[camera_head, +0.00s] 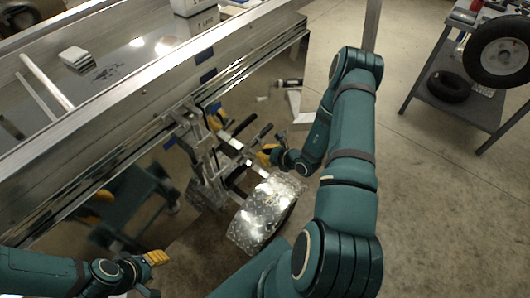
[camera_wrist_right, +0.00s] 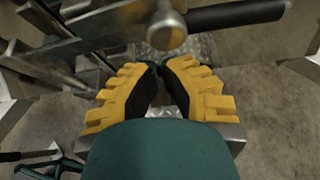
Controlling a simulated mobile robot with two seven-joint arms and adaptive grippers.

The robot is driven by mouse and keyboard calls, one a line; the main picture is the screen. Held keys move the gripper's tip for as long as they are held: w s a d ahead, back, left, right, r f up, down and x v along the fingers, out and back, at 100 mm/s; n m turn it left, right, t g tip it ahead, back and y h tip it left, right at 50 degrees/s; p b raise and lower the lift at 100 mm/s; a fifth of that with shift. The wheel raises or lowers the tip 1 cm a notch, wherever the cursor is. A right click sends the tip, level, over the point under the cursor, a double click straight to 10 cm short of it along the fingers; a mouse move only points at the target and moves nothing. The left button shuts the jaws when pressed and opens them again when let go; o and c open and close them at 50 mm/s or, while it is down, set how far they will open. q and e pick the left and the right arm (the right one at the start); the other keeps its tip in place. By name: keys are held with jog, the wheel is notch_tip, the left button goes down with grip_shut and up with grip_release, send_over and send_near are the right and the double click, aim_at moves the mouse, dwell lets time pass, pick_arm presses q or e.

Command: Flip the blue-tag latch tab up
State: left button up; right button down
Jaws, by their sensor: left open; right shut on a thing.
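The latch assembly (camera_head: 225,145), with metal bars and dark-handled levers, is on the trailer's side. A small blue mark (camera_head: 213,107) shows near its top; I cannot tell if it is the tag. My right gripper (camera_head: 270,155) is at the latch's right side. In the right wrist view its yellow fingers (camera_wrist_right: 160,80) come together with only a narrow gap. What they grip, probably the latch tab, is hidden between the pads. A round metal end (camera_wrist_right: 166,30) and a dark handle (camera_wrist_right: 235,15) are just beyond the fingertips. My left gripper (camera_head: 152,272) is open and empty at lower left.
The aluminium trailer (camera_head: 140,100) fills the upper left. A diamond-plate fender (camera_head: 262,212) lies just below the right gripper. A grey bench (camera_head: 450,95) with a wheel (camera_head: 498,50) stands at upper right. The concrete floor between is mostly clear.

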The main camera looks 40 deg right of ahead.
notch_tip(320, 180, down, 4)
jog(key=d+b, duration=0.2)
jog(key=b, duration=0.2)
jog(key=a+p+v, duration=0.2)
jog(key=v, duration=0.8)
jog(key=shift+s+a, duration=0.3)
jog(key=shift+s, duration=0.1)
